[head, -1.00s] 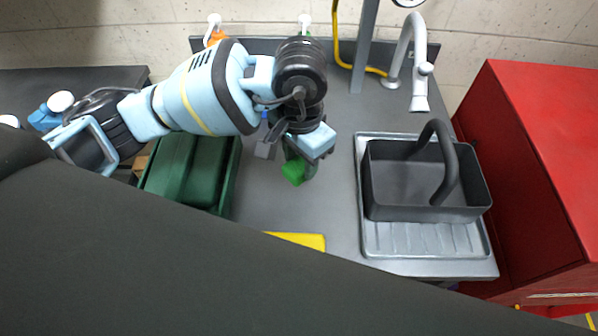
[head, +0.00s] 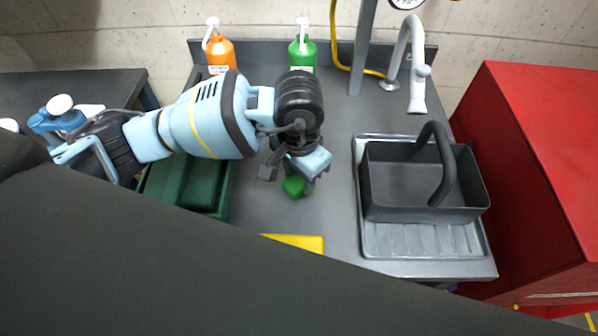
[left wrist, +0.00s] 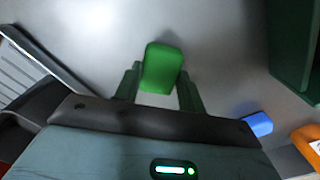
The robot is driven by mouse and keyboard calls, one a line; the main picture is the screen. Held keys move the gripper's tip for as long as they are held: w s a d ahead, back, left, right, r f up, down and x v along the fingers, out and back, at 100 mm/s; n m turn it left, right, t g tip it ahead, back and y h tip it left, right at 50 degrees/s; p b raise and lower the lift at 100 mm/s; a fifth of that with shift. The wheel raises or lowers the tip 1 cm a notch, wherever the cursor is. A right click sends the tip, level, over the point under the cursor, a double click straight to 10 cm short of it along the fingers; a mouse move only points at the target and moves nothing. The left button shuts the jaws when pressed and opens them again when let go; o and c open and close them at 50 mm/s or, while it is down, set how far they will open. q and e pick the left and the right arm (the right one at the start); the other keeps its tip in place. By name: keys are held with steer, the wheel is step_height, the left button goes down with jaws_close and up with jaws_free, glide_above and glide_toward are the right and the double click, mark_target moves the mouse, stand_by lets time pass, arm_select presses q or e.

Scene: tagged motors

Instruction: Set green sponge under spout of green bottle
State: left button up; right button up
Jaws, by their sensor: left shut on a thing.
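The green sponge (head: 293,187) is held in my left gripper (head: 303,180) over the middle of the grey counter. In the left wrist view the sponge (left wrist: 162,68) sits between the two fingers of my left gripper (left wrist: 160,84). The green bottle (head: 302,54) stands at the back of the counter against the low back edge, with a white pump spout (head: 303,30) on top. My left arm lies in front of the bottle's lower part in the head view. My right gripper is not in view.
An orange bottle (head: 220,54) stands left of the green one. A dark caddy (head: 405,180) sits in the sink tray at right, near the faucet (head: 414,70). A green bin (head: 188,190) is at left. A yellow item (head: 293,243) lies at front. A blue item (left wrist: 258,124) lies on the counter.

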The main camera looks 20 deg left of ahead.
mark_target(299, 180)
arm_select(q)
steer(key=o, duration=0.9)
steer(key=shift+o, duration=0.2)
steer(key=shift+o, duration=0.2)
step_height(299, 180, up, 12)
steer(key=shift+r, duration=0.15)
